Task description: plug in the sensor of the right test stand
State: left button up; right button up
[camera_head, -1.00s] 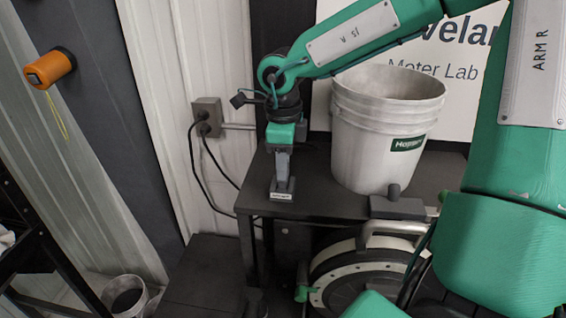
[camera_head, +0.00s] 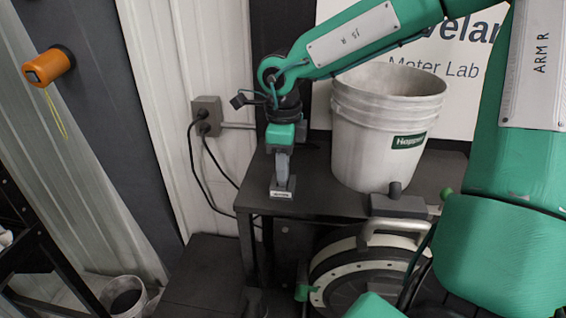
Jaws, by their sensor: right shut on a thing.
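The right test stand is a black stand (camera_head: 320,205) with a white bucket (camera_head: 380,150) on it and a round disc housing (camera_head: 345,275) below. My right gripper (camera_head: 283,180) points down at the stand's front left corner. It is shut on a small dark grey piece with a white label (camera_head: 281,193), which may be the sensor's connector. I cannot tell whether this piece touches the stand top. A dark grey block with a round knob (camera_head: 397,203) sits at the front edge, right of the gripper. My left gripper is not in view.
A grey outlet box (camera_head: 207,116) with black cables is on the wall left of the stand. An orange spool (camera_head: 48,67) hangs at the upper left. A small bin (camera_head: 125,298) stands on the floor. My right arm covers much of the right side.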

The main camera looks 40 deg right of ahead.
jog(key=shift+f, duration=0.1)
jog(key=o, duration=1)
jog(key=shift+o, duration=0.2)
notch_tip(320, 180, up, 14)
jog(key=b, duration=0.3)
